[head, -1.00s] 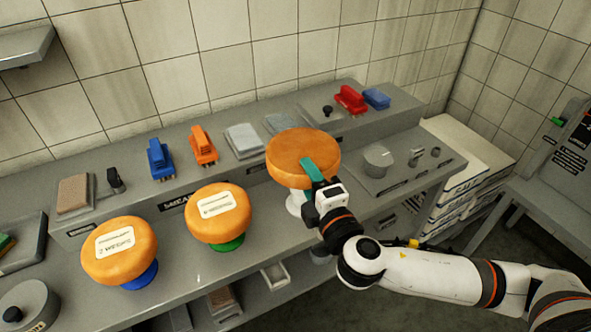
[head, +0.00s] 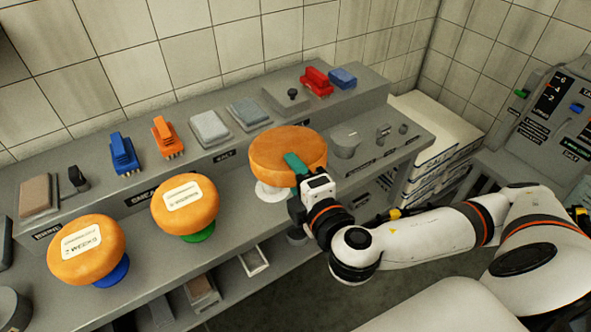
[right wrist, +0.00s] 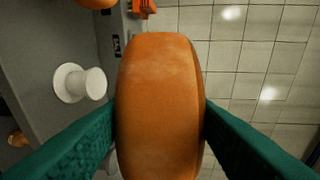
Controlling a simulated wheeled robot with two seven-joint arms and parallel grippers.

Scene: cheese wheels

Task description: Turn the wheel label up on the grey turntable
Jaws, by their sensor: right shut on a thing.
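A plain orange cheese wheel (head: 288,146) is held by my right gripper (head: 296,163), its teal fingers shut on the wheel's edge. No label shows on its visible top face. A pale grey-white turntable (head: 271,192) stands below it, partly hidden by the wheel. In the right wrist view the wheel (right wrist: 160,105) fills the middle between the two teal fingers, and the pale turntable (right wrist: 80,83) stands apart from it on the left, so the wheel is clear of it. My left gripper is not in view.
Two labelled wheels (head: 86,250) (head: 186,204) sit label up on blue (head: 113,273) and green (head: 200,236) stands to the left. Brushes and blocks line the raised shelf behind. A round grey knob-like cylinder (head: 345,141) stands on the counter to the right.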

